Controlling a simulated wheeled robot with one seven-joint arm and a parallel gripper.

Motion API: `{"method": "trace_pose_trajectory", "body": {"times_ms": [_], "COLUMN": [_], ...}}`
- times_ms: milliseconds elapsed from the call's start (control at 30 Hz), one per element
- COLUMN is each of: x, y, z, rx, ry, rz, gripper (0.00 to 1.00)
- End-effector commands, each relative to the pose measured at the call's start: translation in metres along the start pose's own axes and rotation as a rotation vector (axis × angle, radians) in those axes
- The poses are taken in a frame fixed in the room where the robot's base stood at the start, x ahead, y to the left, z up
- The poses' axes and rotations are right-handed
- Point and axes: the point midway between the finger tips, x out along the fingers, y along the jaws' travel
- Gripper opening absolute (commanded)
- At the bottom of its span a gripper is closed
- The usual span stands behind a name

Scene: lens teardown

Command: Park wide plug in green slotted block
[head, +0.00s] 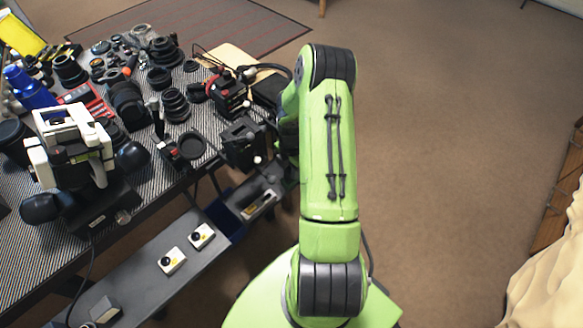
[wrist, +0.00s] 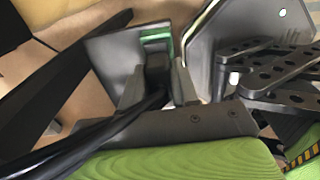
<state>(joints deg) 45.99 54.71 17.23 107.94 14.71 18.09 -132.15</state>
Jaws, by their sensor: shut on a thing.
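My gripper (wrist: 163,88) shows in the wrist view with its two grey fingers closed on a small dark piece, which I take to be the wide plug (wrist: 157,72). Most of the plug is hidden between the fingers. Just beyond it is a green-edged part (wrist: 156,35), probably the green slotted block, mostly covered by grey plates. I cannot tell whether the plug touches it or sits in a slot. In the head view my arm reaches over the right end of the bench, and plug and block cannot be made out.
Black cables (wrist: 90,138) cross beside the fingers, and perforated black bars (wrist: 275,70) stand close on the right. The striped bench (head: 150,185) is crowded with lens parts, a white and black device (head: 72,150) and a blue bottle (head: 30,90). A grey lower shelf (head: 140,270) holds small white blocks.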

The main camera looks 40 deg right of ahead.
Motion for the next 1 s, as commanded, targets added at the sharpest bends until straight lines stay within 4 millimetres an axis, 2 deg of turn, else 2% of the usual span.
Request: {"method": "trace_pose_trajectory", "body": {"times_ms": [1000], "x": [0.0059], "y": [-0.0001], "z": [0.0005], "rx": [0.001], "ry": [0.0], "rz": [0.0], "gripper": [0.0]}}
